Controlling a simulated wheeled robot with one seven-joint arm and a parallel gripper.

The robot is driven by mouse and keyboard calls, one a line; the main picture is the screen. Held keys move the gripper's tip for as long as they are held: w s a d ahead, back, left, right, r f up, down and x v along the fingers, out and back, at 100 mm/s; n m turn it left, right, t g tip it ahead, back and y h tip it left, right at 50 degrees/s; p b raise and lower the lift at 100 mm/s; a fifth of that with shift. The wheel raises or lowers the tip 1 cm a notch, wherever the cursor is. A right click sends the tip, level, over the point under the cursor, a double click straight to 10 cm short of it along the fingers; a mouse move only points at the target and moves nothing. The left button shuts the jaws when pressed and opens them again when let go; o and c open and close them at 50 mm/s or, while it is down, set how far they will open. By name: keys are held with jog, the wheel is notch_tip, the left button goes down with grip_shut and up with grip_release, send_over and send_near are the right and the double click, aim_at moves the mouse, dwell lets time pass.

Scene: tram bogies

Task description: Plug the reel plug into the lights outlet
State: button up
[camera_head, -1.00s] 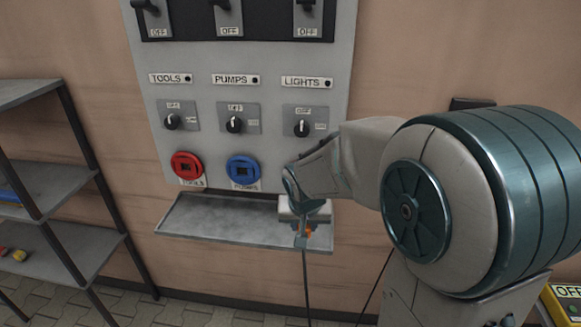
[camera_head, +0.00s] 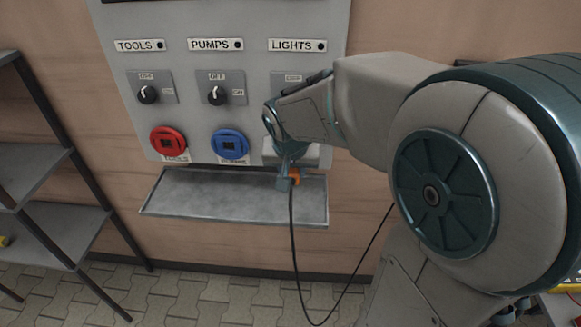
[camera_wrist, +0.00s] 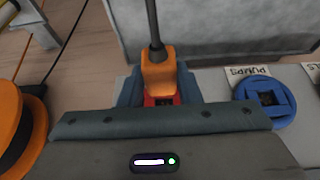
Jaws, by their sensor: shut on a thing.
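My gripper (camera_head: 289,180) is in front of the lower right of the panel, below the LIGHTS label (camera_head: 297,45), and is shut on the orange reel plug (camera_head: 295,177). In the wrist view the plug (camera_wrist: 158,72) sits between the fingers, with its black cable leading away and a red part showing below it. In the head view the cable (camera_head: 297,270) hangs in a loop. The lights outlet is hidden behind my gripper. I cannot tell whether the plug touches it.
The red tools outlet (camera_head: 168,140) and blue pumps outlet (camera_head: 230,143) are to the left. A grey tray (camera_head: 220,200) juts out below the panel. A dark shelf rack (camera_head: 75,235) stands at left. An orange and black round object (camera_wrist: 22,125) shows in the wrist view.

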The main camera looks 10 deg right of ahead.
jog(key=shift+w+d+p, duration=0.2)
jog(key=shift+w+d, duration=0.05)
jog(key=shift+w, duration=0.5)
jog(key=shift+w+d+p, duration=0.25)
jog(key=shift+w+d, duration=0.05)
jog(key=shift+w, duration=0.45)
jog(key=shift+w+d+p, duration=0.2)
jog(key=shift+w+d, duration=0.05)
jog(key=shift+w, duration=0.5)
jog(key=shift+b, duration=0.65)
dwell(0.4)
jog(key=shift+w+d, duration=0.15)
jog(key=shift+w, duration=0.3)
dwell(0.3)
jog(key=o, duration=1)
jog(key=v, duration=1.3)
jog(key=shift+s+r+b, duration=0.25)
jog(key=shift+r+b, duration=0.05)
jog(key=shift+r, duration=0.05)
jog(key=s+f+n, duration=0.1)
jog(key=s+f, duration=0.3)
jog(key=s, duration=0.1)
jog(key=s+f+n+y, duration=0.1)
jog(key=s+f, duration=0.3)
jog(key=s, duration=0.2)
jog(key=s+d+f+n+g, duration=0.1)
jog(key=s+f, duration=0.3)
jog(key=s, duration=0.1)
jog(key=shift+s+n, duration=0.3)
jog(key=shift+s, duration=0.1)
